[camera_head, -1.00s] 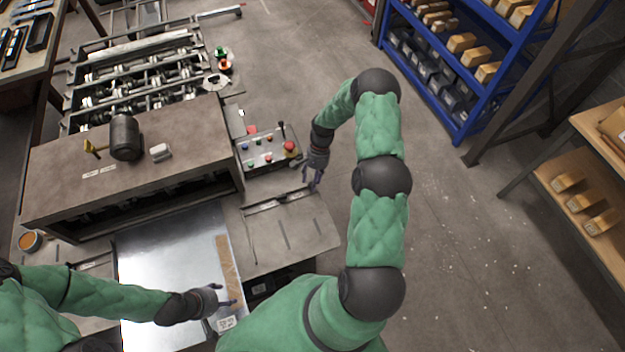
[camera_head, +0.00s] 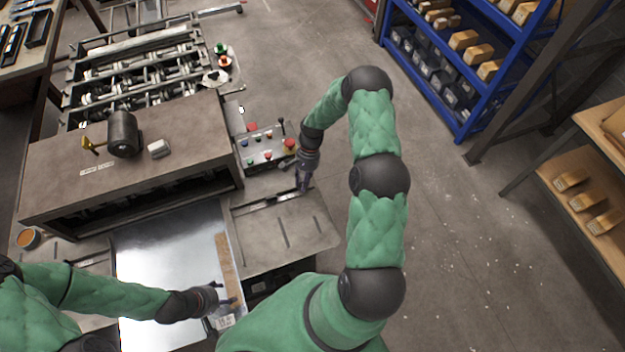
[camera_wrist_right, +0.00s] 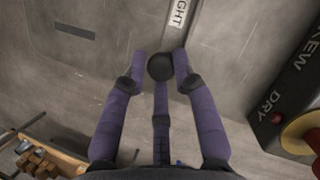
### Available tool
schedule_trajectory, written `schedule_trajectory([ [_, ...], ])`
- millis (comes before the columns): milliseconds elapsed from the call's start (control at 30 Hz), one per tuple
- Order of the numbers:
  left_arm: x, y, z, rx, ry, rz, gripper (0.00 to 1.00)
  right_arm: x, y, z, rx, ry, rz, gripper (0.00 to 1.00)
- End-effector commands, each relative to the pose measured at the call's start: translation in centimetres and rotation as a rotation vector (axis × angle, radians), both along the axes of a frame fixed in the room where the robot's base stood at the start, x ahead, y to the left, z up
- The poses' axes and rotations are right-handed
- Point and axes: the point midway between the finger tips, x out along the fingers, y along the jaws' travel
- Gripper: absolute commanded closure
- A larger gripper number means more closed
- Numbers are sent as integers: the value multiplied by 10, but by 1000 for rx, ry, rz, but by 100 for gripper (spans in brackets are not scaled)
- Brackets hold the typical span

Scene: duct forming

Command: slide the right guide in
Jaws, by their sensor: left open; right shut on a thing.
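The right guide (camera_head: 268,203) is a slim metal bar lying on the side table plate right of the sheet. In the right wrist view the guide (camera_wrist_right: 183,28) carries a label whose visible letters read "GHT", with a round black knob (camera_wrist_right: 160,67) at its near end. My right gripper (camera_head: 303,185) is at the bar's right end, its purple fingers (camera_wrist_right: 160,75) closed around the knob. My left gripper (camera_head: 230,301) is open over the right part of the shiny metal sheet (camera_head: 170,245), near a brown strip (camera_head: 227,262).
A control box (camera_head: 265,147) with buttons is just behind my right gripper. A blue shelf (camera_head: 450,95) stands at the back right; the floor between is clear.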

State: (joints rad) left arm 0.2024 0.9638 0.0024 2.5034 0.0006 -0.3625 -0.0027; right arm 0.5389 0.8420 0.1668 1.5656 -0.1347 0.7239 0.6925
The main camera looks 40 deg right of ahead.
Motion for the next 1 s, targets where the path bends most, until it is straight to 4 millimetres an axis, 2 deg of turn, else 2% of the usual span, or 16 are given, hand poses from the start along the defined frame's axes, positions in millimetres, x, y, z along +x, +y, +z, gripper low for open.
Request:
schedule_trajectory([
  [33, 0, 0, -6, 0, 0, 0, 42, 3, 12, -2, 3, 0, 5, 100],
  [133, 0, 0, -9, 0, 0, 0, 42, 6, 23, -2, 3, 2, 2, 100],
  [467, 0, 0, -8, 0, 0, 0, 42, 7, 29, 0, 6, 4, 1, 100],
  [500, 0, 0, -8, 0, 0, 0, 42, 7, 29, 0, 6, 4, 1, 61],
  [533, 0, 0, -8, 0, 0, 0, 42, 7, 29, 0, 6, 4, 1, 52],
  [1000, 0, 0, -8, 0, 0, 0, 42, 7, 25, 0, 2, 1, 0, 50],
])
